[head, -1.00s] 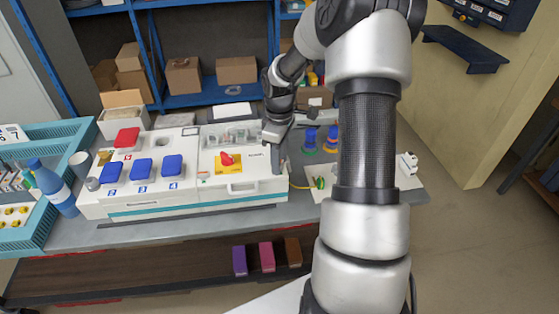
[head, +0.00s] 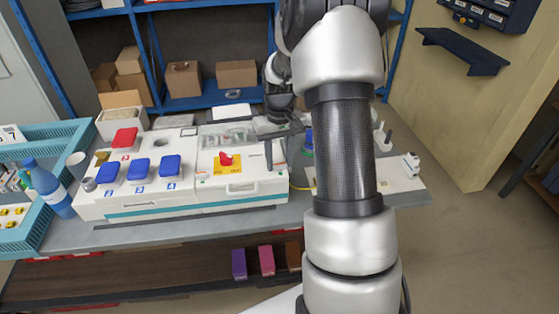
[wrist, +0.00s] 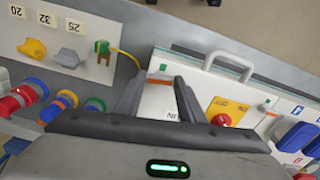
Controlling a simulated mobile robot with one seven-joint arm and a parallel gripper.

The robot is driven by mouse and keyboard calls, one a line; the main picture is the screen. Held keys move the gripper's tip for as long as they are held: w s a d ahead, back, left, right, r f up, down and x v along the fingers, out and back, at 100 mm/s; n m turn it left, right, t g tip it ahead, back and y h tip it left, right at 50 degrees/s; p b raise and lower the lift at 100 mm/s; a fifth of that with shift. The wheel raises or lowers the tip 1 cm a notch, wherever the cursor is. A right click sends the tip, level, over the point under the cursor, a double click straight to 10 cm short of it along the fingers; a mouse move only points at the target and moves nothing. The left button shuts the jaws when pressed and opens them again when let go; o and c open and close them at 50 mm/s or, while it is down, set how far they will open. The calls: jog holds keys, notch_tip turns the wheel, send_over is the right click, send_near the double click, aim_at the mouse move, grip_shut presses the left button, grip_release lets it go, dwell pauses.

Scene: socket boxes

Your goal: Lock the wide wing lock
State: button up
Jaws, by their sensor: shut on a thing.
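The white socket box (head: 235,192) stands on the bench, and my gripper (head: 285,131) is over its right end. In the wrist view my gripper (wrist: 158,88) has its two dark fingers apart, with a small grey piece, taken as the wide wing lock (wrist: 160,76), between the tips. Orange and green marks are beside it. The fingers are shut on this lock, which is largely hidden; its exact angle cannot be told. In the head view my wrist covers it.
A red knob on a yellow plate (head: 226,161) and a white handle (head: 242,187) are on the box. Blue socket covers (head: 140,168) lie to the left. A blue bottle (head: 47,185) stands at the left.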

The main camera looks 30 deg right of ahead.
aim_at(280, 164)
jog(key=shift+m, duration=0.8)
jog(key=o, duration=1.1)
jog(key=shift+c, duration=0.2)
jog(key=shift+r, duration=0.1)
notch_tip(280, 164, up, 17)
jog(key=shift+r, duration=0.15)
